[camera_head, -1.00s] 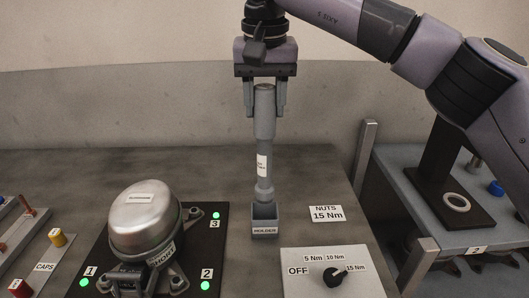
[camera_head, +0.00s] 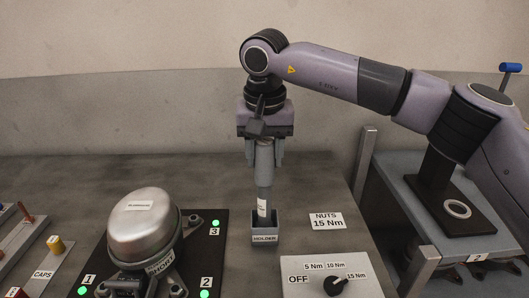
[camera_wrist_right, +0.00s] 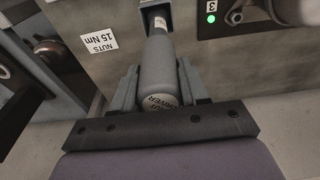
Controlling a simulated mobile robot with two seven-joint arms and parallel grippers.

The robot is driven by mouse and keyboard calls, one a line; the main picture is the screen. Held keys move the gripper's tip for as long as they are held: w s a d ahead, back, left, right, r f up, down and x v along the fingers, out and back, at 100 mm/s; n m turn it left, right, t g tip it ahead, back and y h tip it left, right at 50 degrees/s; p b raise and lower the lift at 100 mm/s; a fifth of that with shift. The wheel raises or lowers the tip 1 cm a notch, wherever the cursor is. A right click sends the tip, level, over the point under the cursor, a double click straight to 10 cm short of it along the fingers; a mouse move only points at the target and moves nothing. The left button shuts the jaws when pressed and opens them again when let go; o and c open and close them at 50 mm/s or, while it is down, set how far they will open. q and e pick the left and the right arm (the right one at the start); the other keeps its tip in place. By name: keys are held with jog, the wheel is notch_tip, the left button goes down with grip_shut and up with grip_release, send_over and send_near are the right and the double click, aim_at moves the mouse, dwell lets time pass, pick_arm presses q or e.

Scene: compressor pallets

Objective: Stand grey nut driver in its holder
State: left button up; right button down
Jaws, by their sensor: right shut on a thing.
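The grey nut driver (camera_head: 263,178) stands upright in the head view with its lower end inside the small grey holder (camera_head: 265,229). My right gripper (camera_head: 264,158) is shut on the upper part of the driver, directly above the holder. In the right wrist view the driver (camera_wrist_right: 160,70) runs from between the fingers of my right gripper (camera_wrist_right: 157,92) to the holder (camera_wrist_right: 153,4) at the top edge. The driver's tip is hidden inside the holder. My left gripper is not in view.
A silver compressor (camera_head: 143,226) sits on a black pallet (camera_head: 212,250) left of the holder. A torque selector box (camera_head: 306,284) and a nuts label (camera_head: 326,221) lie to the right. A metal post (camera_head: 364,160) stands at the table's right edge.

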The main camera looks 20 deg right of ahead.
jog(key=c, duration=0.6)
grip_release()
jog(key=shift+f, duration=0.15)
jog(key=shift+o, duration=0.2)
jog(key=r, duration=0.4)
jog(key=s+r, duration=0.1)
jog(key=r, duration=0.7)
jog(key=shift+s+a+r, duration=0.15)
jog(key=shift+s+a, duration=0.1)
jog(key=shift+s, duration=0.05)
